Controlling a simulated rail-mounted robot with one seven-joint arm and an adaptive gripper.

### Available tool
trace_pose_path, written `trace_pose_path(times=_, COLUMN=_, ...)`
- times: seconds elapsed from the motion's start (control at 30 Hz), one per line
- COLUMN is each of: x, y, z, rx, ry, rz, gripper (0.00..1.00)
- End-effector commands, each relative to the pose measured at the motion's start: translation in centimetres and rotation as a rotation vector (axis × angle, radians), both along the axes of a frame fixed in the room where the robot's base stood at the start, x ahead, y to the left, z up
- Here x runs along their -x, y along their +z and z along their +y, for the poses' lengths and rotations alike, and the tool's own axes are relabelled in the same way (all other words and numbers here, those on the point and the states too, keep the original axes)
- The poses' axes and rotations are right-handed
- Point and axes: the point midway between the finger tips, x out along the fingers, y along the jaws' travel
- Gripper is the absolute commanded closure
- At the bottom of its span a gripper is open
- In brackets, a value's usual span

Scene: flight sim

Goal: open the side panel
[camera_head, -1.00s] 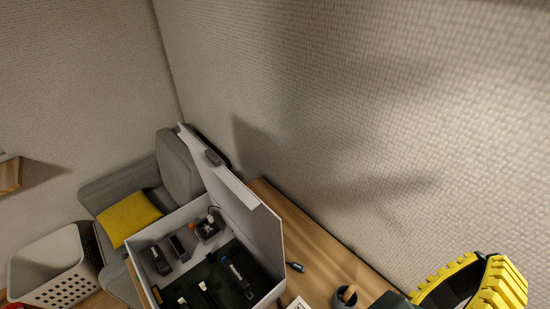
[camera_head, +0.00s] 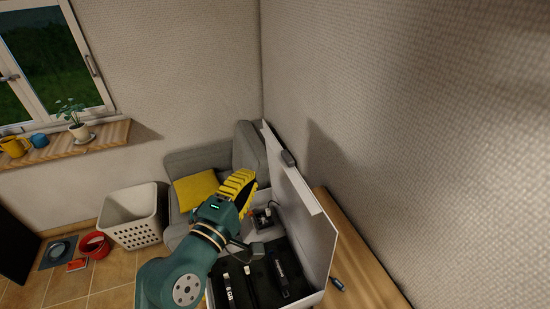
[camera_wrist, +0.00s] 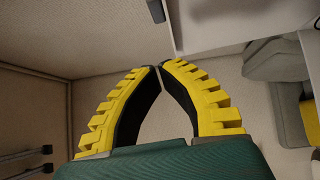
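A white case (camera_head: 316,298) stands on the wooden table, with dark parts inside. Its white side panel (camera_head: 308,222) stands up steeply along the wall side, leaving the inside exposed. A grey handle-like block (camera_head: 288,158) sits near the panel's upper edge. My gripper (camera_head: 249,178), with yellow ribbed fingers, is left of the panel, apparently above the case, and hides part of it. In the wrist view, my gripper's fingertips (camera_wrist: 159,66) meet with nothing between them. The panel (camera_wrist: 225,18) appears beyond them at the upper right, apparently apart from them.
The wall stands close behind the panel. A grey armchair (camera_head: 205,157) with a yellow cushion (camera_head: 196,191) is behind the case. A white basket (camera_head: 131,216) and red bucket (camera_head: 95,245) are on the floor at left. The table (camera_head: 362,277) has bare wood at right.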

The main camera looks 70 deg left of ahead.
Motion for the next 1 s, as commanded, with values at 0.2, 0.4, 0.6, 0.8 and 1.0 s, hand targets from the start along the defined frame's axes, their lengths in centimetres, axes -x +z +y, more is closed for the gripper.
trace_pose_path(times=0.2, x=-3.7, y=0.6, z=3.2, rx=-0.001, ry=-0.003, rz=0.001, gripper=1.0)
trace_pose_path(times=0.4, x=-6.6, y=0.7, z=2.8, rx=0.0, ry=-0.002, rz=0.001, gripper=1.0)
trace_pose_path(times=0.6, x=-7.2, y=0.6, z=2.8, rx=0.0, ry=0.0, rz=0.001, gripper=1.0)
trace_pose_path(times=0.8, x=-7.2, y=0.6, z=2.8, rx=0.0, ry=0.0, rz=0.001, gripper=1.0)
trace_pose_path(times=1.0, x=-7.1, y=1.6, z=3.9, rx=0.0, ry=0.028, rz=0.035, gripper=1.0)
